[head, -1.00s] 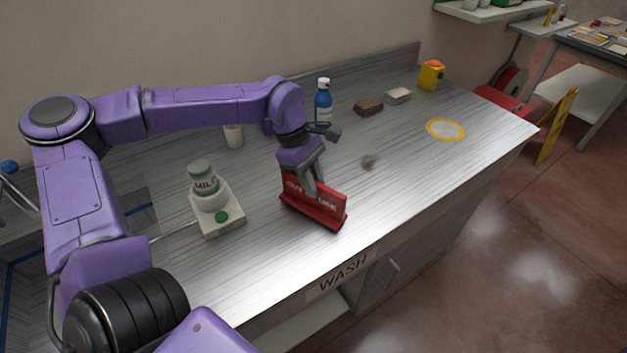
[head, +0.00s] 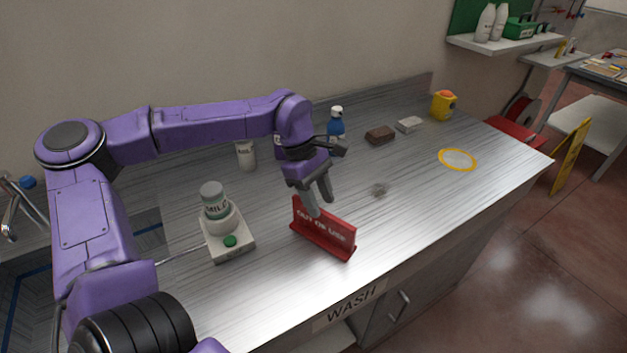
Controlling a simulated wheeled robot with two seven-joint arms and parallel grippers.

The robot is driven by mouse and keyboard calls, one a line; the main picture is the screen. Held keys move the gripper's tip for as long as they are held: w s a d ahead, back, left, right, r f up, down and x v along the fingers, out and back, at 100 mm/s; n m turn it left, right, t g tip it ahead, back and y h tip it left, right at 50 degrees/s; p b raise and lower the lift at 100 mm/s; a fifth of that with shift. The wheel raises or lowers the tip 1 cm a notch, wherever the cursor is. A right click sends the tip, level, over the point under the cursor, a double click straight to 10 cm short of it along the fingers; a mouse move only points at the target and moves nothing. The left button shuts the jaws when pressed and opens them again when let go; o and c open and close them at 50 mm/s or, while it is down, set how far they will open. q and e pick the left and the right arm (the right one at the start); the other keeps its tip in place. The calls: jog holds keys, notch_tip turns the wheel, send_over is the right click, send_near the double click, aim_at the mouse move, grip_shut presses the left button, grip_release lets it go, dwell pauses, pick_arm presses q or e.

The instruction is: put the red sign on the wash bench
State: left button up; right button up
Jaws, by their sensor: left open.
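The red sign (head: 325,234), with white "OUT OF USE" lettering, stands upright on the steel wash bench (head: 285,285) near its front edge, above the "WASH" label (head: 350,306). My left gripper (head: 321,204) is open and empty. Its fingers point down just above and behind the sign's top edge; I cannot tell whether a fingertip touches it. My right gripper is not in view.
A milk bottle on a white device (head: 232,247) stands left of the sign. A blue bottle (head: 336,127), a brown block (head: 380,135), a white block (head: 409,124) and a yellow box (head: 443,106) stand behind. A yellow ring (head: 457,160) lies right.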

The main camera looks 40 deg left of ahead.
pick_arm(q)
jog(key=v, duration=0.8)
jog(key=shift+r, duration=0.2)
